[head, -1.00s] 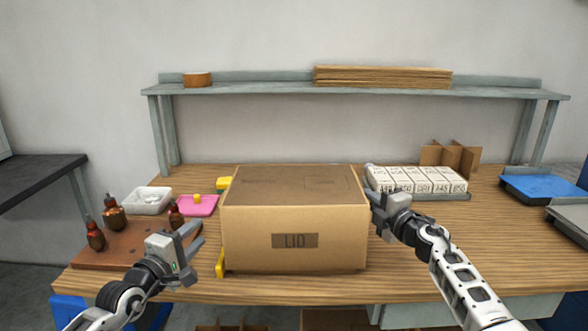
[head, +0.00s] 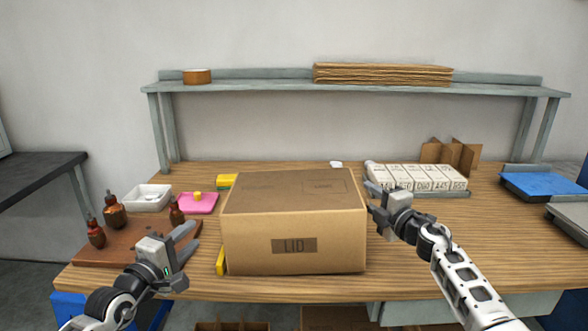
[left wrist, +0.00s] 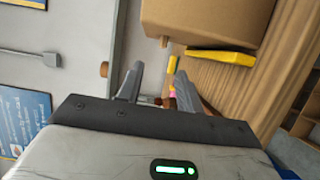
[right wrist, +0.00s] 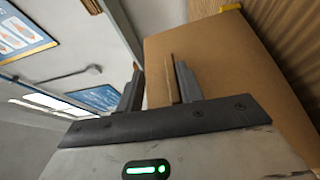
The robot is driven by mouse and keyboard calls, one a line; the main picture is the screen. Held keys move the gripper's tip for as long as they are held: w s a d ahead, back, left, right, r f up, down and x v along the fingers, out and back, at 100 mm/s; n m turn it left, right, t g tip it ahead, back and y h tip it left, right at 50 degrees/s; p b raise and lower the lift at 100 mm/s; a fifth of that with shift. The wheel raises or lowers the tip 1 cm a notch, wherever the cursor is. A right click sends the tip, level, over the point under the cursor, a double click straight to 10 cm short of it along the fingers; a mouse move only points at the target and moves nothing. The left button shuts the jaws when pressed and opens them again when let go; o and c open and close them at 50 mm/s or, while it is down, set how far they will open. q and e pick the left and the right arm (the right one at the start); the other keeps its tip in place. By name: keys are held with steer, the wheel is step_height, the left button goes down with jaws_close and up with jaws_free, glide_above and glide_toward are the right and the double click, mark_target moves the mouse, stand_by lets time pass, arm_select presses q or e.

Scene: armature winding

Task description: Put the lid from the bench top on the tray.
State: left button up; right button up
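A large brown cardboard box marked LID (head: 294,222) stands at the front middle of the bench top (head: 420,270). It also shows in the left wrist view (left wrist: 205,20) and the right wrist view (right wrist: 215,60). My left gripper (head: 188,256) is open and empty, left of the box and apart from it. My right gripper (head: 372,200) is open by the box's right side; I cannot tell if it touches. A grey tray (head: 450,194) with several labelled white blocks lies at the back right. The box hides the bench behind and under it.
Yellow pieces (head: 221,261) lie along the box's left side. A pink mat (head: 212,207), a white bin (head: 147,193) and a brown board with brown bottles (head: 100,257) are at the left. A shelf (head: 250,88) spans the back.

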steer(key=p+v, duration=0.3)
steer(key=v, duration=1.2)
steer(key=shift+s+p, duration=0.25)
steer(key=shift+p, duration=0.15)
steer(key=shift+d+r, duration=0.1)
steer(key=shift+d, duration=0.05)
